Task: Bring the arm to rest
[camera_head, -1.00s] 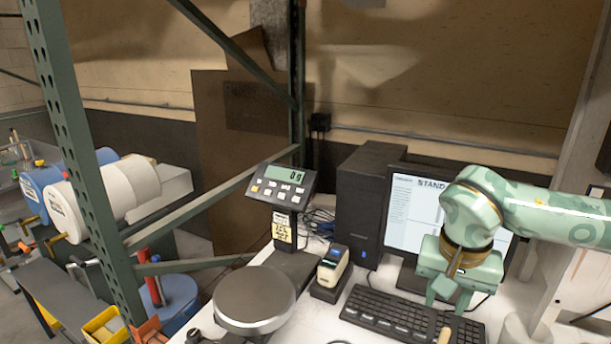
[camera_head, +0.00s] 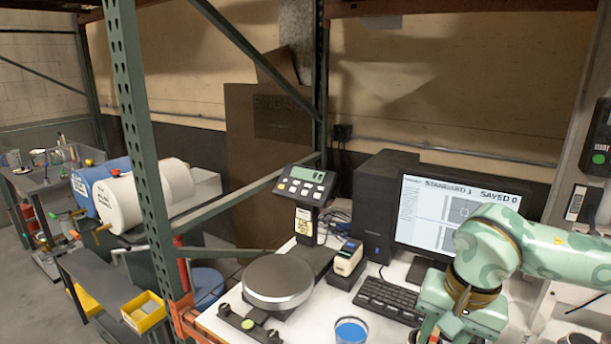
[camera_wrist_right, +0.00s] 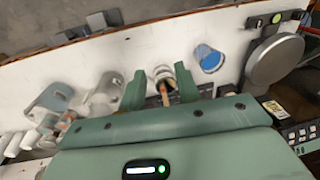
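My right arm comes in from the right in the head view, in front of the computer monitor (camera_head: 450,208). Its gripper (camera_head: 452,334) points down at the lower edge, its fingertips partly cut off. In the right wrist view the two fingers of that gripper (camera_wrist_right: 161,88) stand apart. A cup-like container with a wooden stick (camera_wrist_right: 163,75) shows between them, seemingly beyond the fingertips on the white table (camera_wrist_right: 225,35); I cannot tell the gap. My left gripper is in neither view.
A scale with a round plate (camera_head: 278,281), a keyboard (camera_head: 388,298), a small label printer (camera_head: 346,260) and a blue-topped cup (camera_head: 350,331) stand on the table. A green rack post (camera_head: 140,130) rises at left. Cups and jugs (camera_wrist_right: 52,100) crowd the wrist view's left.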

